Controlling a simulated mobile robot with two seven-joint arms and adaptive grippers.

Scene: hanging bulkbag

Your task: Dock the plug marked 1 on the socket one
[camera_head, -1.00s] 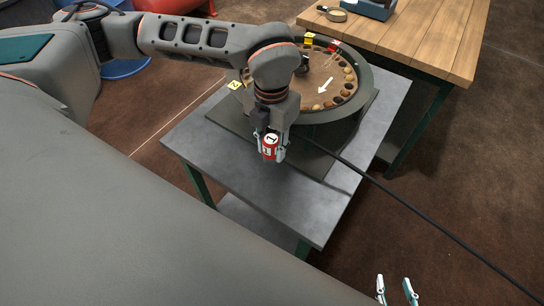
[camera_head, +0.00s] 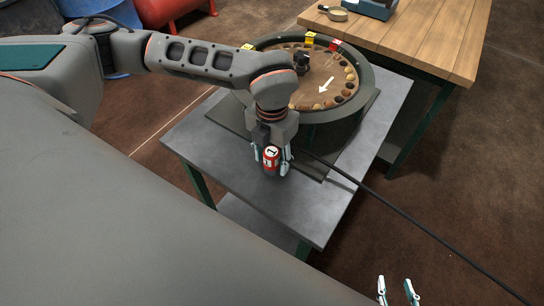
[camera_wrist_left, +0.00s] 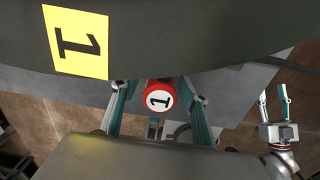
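The plug marked 1 (camera_head: 271,159) is a red cylinder with a white band and black 1. My left gripper (camera_head: 271,160) holds it between its fingers above the grey table, at the near side of the round dark ring stand. In the left wrist view the plug's round red end (camera_wrist_left: 158,98) with its 1 faces the camera, between the teal fingers. A yellow tag marked 1 (camera_wrist_left: 77,42) is on a dark grey surface there, up and left of the plug. I cannot make out the socket itself. My right gripper (camera_head: 398,291) is open and empty at the bottom right.
The round stand (camera_head: 364,92) has brown knobs, a white arrow and yellow and red tags. A black cable (camera_head: 420,217) runs across the table to the lower right. A wooden table (camera_head: 430,40) stands at the back right. The grey table's front (camera_head: 300,215) is clear.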

